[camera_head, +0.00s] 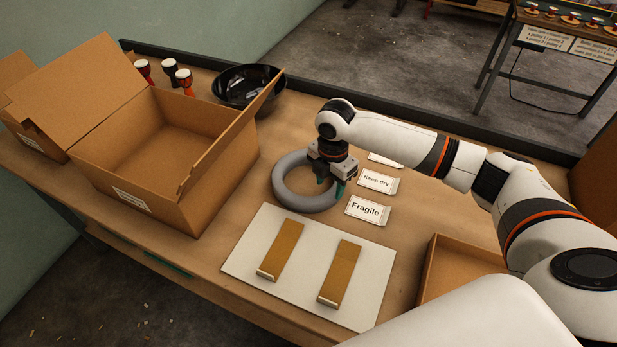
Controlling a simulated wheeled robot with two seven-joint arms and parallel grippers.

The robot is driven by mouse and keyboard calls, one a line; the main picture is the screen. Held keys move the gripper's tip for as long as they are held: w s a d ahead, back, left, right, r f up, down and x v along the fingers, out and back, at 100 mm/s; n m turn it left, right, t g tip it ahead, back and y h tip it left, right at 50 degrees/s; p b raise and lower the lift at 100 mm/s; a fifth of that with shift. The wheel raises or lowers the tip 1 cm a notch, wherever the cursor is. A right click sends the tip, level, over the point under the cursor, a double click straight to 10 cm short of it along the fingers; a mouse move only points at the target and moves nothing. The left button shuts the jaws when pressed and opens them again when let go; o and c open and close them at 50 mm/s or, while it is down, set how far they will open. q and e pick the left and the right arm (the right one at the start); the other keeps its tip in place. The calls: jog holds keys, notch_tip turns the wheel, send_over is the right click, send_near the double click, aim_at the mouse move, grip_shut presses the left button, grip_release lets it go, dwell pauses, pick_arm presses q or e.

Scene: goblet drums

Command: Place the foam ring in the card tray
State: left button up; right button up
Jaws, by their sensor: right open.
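The grey foam ring (284,198) lies flat on the wooden table, just behind a white board. My right gripper (331,189) is open and points down at the right side of the ring, with its fingers at the ring's rim. I cannot tell whether the fingers touch the ring or straddle it. A shallow brown card tray (431,262) is at the lower right, partly hidden behind my right arm. My left gripper is out of view.
The white board (318,255) bears two tan strips. Labels reading "Fragile" (367,210) and "Keep dry" (377,182) lie right of the ring. A large open cardboard box (150,205) stands at left. A black bowl (240,97) and small drums (186,82) are behind it.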

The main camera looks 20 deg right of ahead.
aim_at(332, 192)
jog(key=f, duration=0.2)
jog(key=shift+s+d+f, duration=0.2)
jog(key=shift+s+f, duration=0.1)
jog(key=shift+f, duration=0.05)
jog(key=shift+w+f, duration=0.1)
jog(key=shift+f, duration=0.5)
jog(key=c, duration=1.1)
grip_shut()
jog(key=shift+r, duration=0.15)
